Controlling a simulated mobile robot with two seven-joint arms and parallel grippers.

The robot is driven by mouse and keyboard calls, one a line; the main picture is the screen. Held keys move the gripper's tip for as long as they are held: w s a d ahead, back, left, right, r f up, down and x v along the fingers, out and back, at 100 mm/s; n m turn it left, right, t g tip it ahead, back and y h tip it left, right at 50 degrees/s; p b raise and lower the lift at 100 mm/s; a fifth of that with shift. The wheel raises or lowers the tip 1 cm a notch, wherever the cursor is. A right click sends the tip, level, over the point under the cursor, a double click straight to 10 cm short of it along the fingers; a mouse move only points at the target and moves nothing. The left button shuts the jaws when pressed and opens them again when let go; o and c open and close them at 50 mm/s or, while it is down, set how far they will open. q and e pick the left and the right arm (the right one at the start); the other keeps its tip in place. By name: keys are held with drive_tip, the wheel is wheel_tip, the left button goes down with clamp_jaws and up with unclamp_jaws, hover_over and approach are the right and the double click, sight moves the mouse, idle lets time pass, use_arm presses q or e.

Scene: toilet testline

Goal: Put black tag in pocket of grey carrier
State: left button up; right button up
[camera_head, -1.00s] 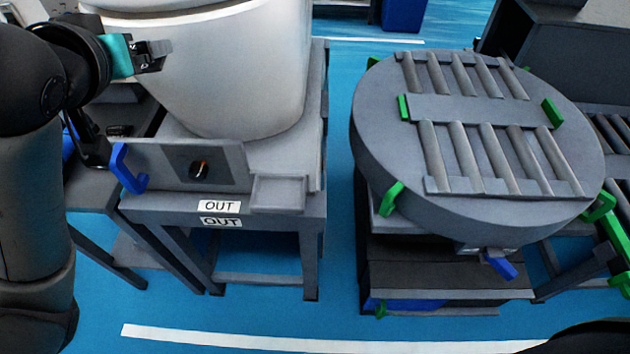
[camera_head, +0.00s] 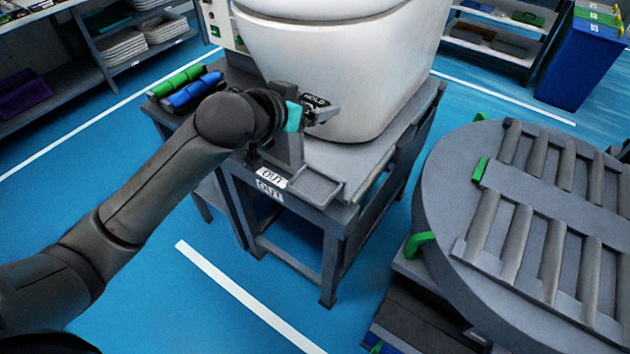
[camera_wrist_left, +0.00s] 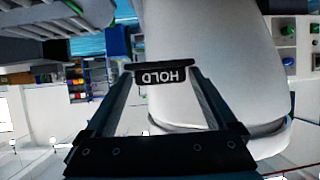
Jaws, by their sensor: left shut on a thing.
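My left gripper (camera_head: 318,110) is shut on the black tag (camera_head: 316,100), held in front of the white toilet's lower body. In the left wrist view the tag (camera_wrist_left: 162,76) lies between the fingertips, with the word HOLD upside down. The grey carrier (camera_head: 372,155) lies under the toilet on a grey stand. A shallow square pocket (camera_head: 307,184) sits at its front corner, beside the OUT labels, and looks empty. The tag is above the pocket's level and apart from it. My arm and wrist hide part of the carrier's front panel. My right gripper is not in view.
The white toilet (camera_head: 350,70) stands close behind the gripper. Green and blue rolls (camera_head: 190,90) lie on the stand's left side. A round grey roller table (camera_head: 530,220) with green clips stands at right.

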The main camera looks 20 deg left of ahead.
use_arm(q)
drive_tip(key=shift+a+f, duration=0.15)
drive_tip(key=shift+f, duration=0.2)
drive_tip(key=b, duration=0.4)
hover_over(311, 191)
wheel_tip(311, 191, down, 16)
drive_tip(key=shift+f+b, duration=0.55)
drive_tip(key=shift+f, duration=1.45)
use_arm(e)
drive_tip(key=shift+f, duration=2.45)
use_arm(q)
drive_tip(key=shift+f, duration=0.1)
drive_tip(key=shift+f, duration=0.55)
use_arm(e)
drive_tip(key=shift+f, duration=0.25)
use_arm(q)
drive_tip(key=o, duration=1)
